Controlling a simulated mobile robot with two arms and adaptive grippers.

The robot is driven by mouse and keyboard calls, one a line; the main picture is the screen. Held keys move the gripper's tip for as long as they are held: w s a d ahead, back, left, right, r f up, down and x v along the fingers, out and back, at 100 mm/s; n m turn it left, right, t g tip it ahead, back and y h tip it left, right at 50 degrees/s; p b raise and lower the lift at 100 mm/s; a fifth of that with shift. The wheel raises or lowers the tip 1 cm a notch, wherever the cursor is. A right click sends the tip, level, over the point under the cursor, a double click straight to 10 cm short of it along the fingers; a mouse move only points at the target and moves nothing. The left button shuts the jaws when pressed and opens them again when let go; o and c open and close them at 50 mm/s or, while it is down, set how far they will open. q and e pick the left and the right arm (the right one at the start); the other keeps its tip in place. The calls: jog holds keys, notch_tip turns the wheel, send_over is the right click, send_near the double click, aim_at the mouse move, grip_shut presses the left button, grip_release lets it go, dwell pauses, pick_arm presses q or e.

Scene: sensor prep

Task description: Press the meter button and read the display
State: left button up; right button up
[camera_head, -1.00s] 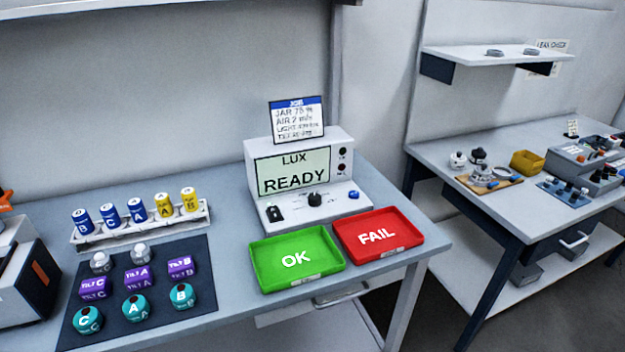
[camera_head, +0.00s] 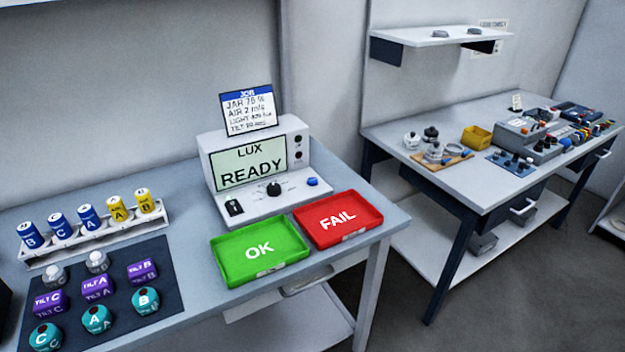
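The meter (camera_head: 285,194) is a white box standing at the back of the near table. Its display (camera_head: 249,165) reads "LUX" above "READY". A blue button (camera_head: 312,181) sits at the right of its sloped front panel. A black knob (camera_head: 273,188) is in the middle and a black switch or socket (camera_head: 234,207) is at the left. A job card (camera_head: 248,108) stands on top, reading JAR, AIR, LIGHT and TILT lines; the small figures are partly blurred. Neither of my grippers is in view.
A green OK tray (camera_head: 231,273) and a red FAIL tray (camera_head: 372,221) lie before the meter. A white rack (camera_head: 160,226) of blue and yellow cylinders and a dark mat (camera_head: 172,290) with several sensors are at left. A second table (camera_head: 400,129) stands at right, with floor between.

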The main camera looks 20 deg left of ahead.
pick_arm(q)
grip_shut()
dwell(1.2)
